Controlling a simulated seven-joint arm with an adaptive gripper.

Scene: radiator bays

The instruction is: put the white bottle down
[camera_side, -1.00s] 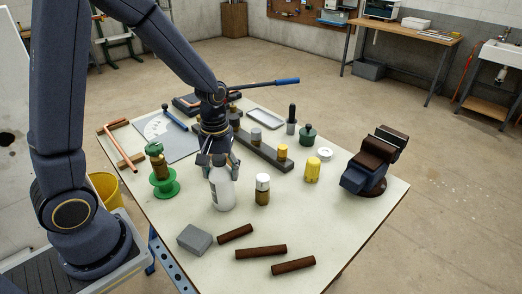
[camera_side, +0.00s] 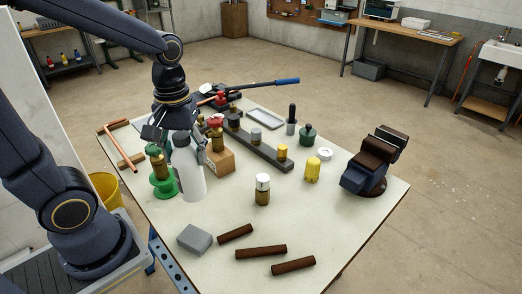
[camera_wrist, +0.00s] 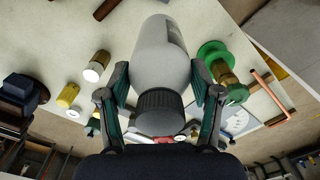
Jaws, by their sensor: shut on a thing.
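The white bottle (camera_side: 189,172) is upright in the side view, at the left part of the table. My gripper (camera_side: 178,138) is shut on its upper part; the wrist view shows a finger (camera_wrist: 115,98) on each side of the bottle (camera_wrist: 163,55), below its dark ribbed cap (camera_wrist: 160,105). The bottle stands in front of my gripper in the side view and hides part of it. I cannot tell whether its base touches the table (camera_side: 225,225) or hangs just above it.
A green spool with a brass fitting (camera_side: 163,188) is close on the left. A wooden block (camera_side: 219,162) with a red-topped fitting is close on the right. A white-capped jar (camera_side: 262,190) stands further right. A grey block (camera_side: 195,238) and brown rods (camera_side: 261,252) lie in front.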

